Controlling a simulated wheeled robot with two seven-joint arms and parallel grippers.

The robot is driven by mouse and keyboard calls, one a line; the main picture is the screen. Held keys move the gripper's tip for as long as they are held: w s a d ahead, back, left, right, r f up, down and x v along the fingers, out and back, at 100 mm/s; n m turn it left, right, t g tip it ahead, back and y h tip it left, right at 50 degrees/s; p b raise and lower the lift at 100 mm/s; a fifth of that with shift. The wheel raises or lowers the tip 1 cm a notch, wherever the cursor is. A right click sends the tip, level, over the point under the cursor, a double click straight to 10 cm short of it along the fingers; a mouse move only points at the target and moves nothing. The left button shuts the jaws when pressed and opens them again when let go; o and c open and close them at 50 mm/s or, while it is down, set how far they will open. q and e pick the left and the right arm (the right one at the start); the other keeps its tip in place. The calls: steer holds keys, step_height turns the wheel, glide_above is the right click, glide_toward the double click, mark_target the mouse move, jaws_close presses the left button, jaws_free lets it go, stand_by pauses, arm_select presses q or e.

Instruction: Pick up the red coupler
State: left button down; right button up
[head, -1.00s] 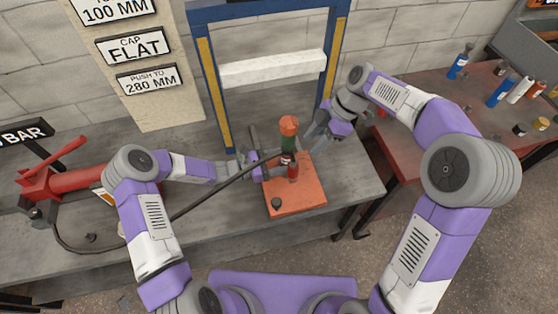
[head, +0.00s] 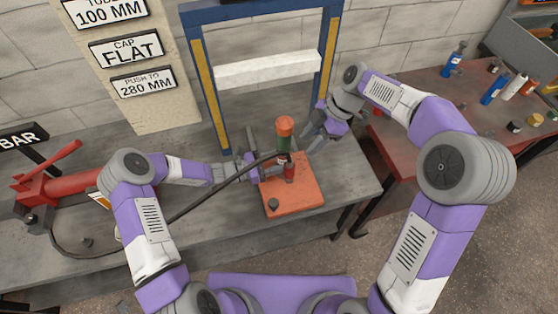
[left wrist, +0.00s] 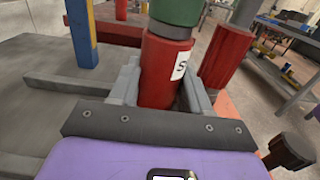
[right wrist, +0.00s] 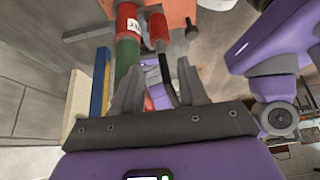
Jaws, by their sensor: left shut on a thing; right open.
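A red cylinder with a white label (left wrist: 162,68) stands upright under a green cylinder (head: 284,142) with an orange-red cap (head: 285,124). My left gripper (head: 262,172) is shut around the labelled red cylinder from the left; its jaws (left wrist: 160,88) show on both sides. A second red cylinder (left wrist: 225,58), seemingly the red coupler, stands just beside it; in the right wrist view it shows (right wrist: 158,25) with a black hose at its end. My right gripper (head: 313,138) is open and empty, right of the stack; its fingers (right wrist: 157,82) point towards the stack and hose.
The stack stands on an orange-red plate (head: 305,197) with a dark knob (head: 273,204). The black hose (head: 215,190) crosses from the red pump (head: 65,187) at left. A blue frame (head: 205,85) with a white crossbar (head: 270,68) stands behind. A red side table (head: 425,110) holds bottles.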

steer(key=o, duration=0.4)
steer(key=shift+o, duration=0.2)
steer(key=m+t+h, duration=0.5)
steer(key=m, duration=1.5)
glide_toward(290, 166)
steer(key=w, duration=0.1)
steer(key=x, duration=0.6)
steer(key=shift+d+f, duration=0.1)
steer(key=shift+f, duration=0.25)
steer(key=x, duration=0.4)
steer(key=shift+s+f, duration=0.25)
steer(key=shift+w+f, duration=0.15)
steer(key=shift+f, duration=0.35)
